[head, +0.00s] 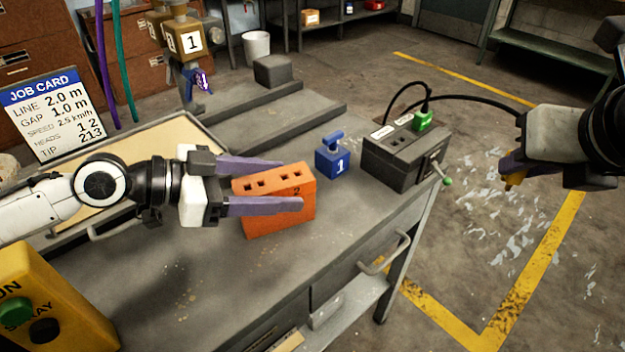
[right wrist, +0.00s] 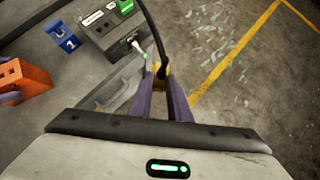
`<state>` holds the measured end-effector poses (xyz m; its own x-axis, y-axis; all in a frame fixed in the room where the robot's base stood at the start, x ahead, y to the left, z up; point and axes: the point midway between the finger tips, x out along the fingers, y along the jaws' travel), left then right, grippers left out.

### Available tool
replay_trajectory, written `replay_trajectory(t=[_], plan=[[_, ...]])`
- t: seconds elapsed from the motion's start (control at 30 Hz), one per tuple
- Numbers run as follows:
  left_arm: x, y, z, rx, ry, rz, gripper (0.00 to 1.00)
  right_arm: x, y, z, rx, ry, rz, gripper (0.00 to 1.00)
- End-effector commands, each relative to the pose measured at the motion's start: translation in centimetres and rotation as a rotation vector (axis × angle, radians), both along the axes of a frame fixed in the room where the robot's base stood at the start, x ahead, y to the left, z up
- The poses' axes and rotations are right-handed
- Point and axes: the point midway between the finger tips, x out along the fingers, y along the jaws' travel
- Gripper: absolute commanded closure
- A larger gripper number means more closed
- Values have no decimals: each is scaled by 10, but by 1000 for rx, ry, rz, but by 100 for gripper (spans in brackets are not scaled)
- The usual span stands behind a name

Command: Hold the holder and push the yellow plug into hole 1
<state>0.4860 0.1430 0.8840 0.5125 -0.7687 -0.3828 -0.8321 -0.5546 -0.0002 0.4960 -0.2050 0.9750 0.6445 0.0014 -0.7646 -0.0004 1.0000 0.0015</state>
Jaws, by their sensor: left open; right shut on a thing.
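The yellow plug (right wrist: 160,71) is between the fingertips of my right gripper (right wrist: 161,82), with a black cable running from it. In the head view only a bit of the yellow plug (head: 514,179) shows below my right gripper (head: 510,168), held over the floor right of the bench. A dark box (head: 400,160) with white labels stands at the bench's right end, with a green plug (head: 423,120) in its top. An orange block (head: 280,213) with several square holes and a "2" lies nearer. My open left gripper (head: 290,184) has one finger along each side of the orange block.
A blue piece marked 1 (head: 333,160) stands between the orange block and the dark box. A green-knobbed lever (head: 446,181) sticks out of the box's right side. A yellow button box (head: 50,300) is at the front left. Black cable arches behind the box.

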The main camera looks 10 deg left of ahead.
Motion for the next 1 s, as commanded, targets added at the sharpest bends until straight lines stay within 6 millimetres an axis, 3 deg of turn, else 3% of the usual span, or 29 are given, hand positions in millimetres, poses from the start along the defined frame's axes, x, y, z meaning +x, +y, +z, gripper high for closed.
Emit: replay_trajectory(t=[0.1, 0.43, 0.83, 1.0], plan=[[0, 0, 0, 0, 0, 0, 41, 0, 0, 0, 0, -1, 0, 100], [0, 0, 0, -1, 1, 0, 96, 0, 0, 0, 0, -1, 0, 100], [0, 0, 0, -1, 1, 0, 98, 2, 3, -1, 1, 1, 16, 100], [0, 0, 0, -1, 1, 0, 98, 17, 29, -4, 6, 3, 183, 100]])
